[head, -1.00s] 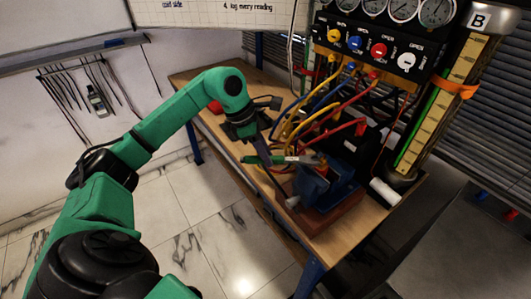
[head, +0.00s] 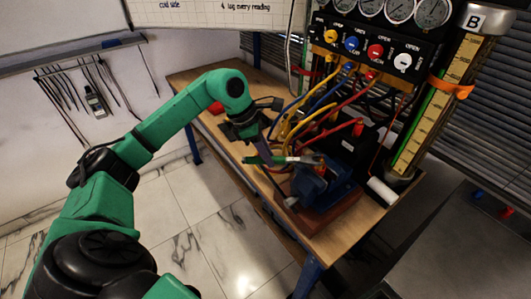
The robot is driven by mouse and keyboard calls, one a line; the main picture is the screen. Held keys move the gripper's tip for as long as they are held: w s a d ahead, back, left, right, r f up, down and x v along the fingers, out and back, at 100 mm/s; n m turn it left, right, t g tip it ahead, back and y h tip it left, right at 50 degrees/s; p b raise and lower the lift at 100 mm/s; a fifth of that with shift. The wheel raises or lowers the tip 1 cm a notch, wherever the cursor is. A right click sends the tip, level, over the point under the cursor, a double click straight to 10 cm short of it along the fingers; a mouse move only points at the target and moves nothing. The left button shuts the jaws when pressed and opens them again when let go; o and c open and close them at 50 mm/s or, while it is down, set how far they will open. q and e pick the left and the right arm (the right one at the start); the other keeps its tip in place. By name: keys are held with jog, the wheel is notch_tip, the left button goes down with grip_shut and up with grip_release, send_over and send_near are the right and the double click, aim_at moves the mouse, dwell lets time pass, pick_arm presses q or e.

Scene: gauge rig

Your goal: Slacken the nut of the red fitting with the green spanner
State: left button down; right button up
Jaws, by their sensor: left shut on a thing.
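My left gripper (head: 257,153) comes in from the left, over the bench, and is shut on the green spanner (head: 276,160). The spanner lies roughly level, its metal end pointing right. That end is at the small red fitting (head: 321,169), which sits at the blue vise (head: 325,188) near the bench's front edge. The picture is too small to tell whether the spanner's jaw is seated around the nut. My right gripper is not in view.
Red, blue and yellow hoses (head: 300,115) loop close behind the spanner from the valve panel (head: 365,47). A tall gauge column (head: 437,100) marked B stands at right. A white cylinder (head: 382,191) lies right of the vise. The wooden bench (head: 190,84) is mostly clear at back left.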

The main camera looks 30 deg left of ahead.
pick_arm(q)
jog(key=shift+w+d+p, duration=0.35)
jog(key=shift+d+p, duration=0.1)
jog(key=shift+d, duration=0.1)
dwell(2.0)
jog(key=shift+s+d, duration=0.15)
jog(key=s+d+n+b, duration=0.1)
jog(key=s+n, duration=0.1)
jog(key=shift+d+n+t+y, duration=0.3)
jog(key=shift+t+y, duration=0.1)
jog(key=shift+s+d+n+t+y+b, duration=0.3)
jog(key=shift+s+d+n+b, duration=0.35)
jog(key=shift+d+n, duration=0.4)
dwell(1.1)
jog(key=shift+a, duration=0.2)
jog(key=shift+w+a+m, duration=0.5)
jog(key=shift+a+m, duration=0.1)
jog(key=shift+m, duration=0.15)
jog(key=shift+w+a, duration=0.1)
